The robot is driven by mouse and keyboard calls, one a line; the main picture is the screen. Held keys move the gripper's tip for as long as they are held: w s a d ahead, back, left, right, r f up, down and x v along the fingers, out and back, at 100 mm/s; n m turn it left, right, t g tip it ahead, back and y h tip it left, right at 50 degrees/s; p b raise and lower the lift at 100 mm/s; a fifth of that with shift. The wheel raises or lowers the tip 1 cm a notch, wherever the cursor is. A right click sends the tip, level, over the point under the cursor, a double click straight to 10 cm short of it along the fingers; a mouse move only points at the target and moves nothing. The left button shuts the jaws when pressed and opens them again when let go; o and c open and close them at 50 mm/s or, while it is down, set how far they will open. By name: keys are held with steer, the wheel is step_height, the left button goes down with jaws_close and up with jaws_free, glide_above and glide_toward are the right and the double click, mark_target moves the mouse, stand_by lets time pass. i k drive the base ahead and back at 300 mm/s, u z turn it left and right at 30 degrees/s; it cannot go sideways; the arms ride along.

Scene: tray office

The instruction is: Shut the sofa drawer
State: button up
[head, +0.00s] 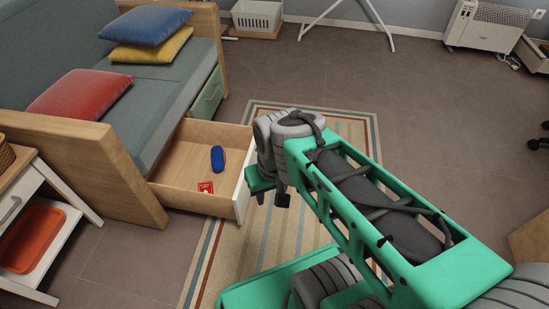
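The sofa drawer (196,193) is pulled out from under the grey sofa (165,105) in the head view. It is a light wooden box with a pale front panel (242,189). A blue oblong item (218,158) and a small red packet (205,187) lie inside it. My gripper (271,199) points down just to the right of the front panel, at its outer side. I cannot tell whether it touches the panel. The gripper is small and partly covered by my wrist, so its opening is unclear.
A second drawer with a green front (207,98) sits farther back in the sofa base. A striped rug (262,230) lies under my arm. A white side table (52,222) with an orange tray (31,238) stands at left. The floor at right is mostly clear.

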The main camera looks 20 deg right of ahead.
mark_target(185, 161)
steer(key=z, duration=0.05)
steer(key=i, duration=0.25)
steer(key=u, duration=1.95)
steer(key=k, duration=0.55)
steer(key=z, duration=0.8)
steer(key=i, duration=0.4)
steer(key=u, duration=0.15)
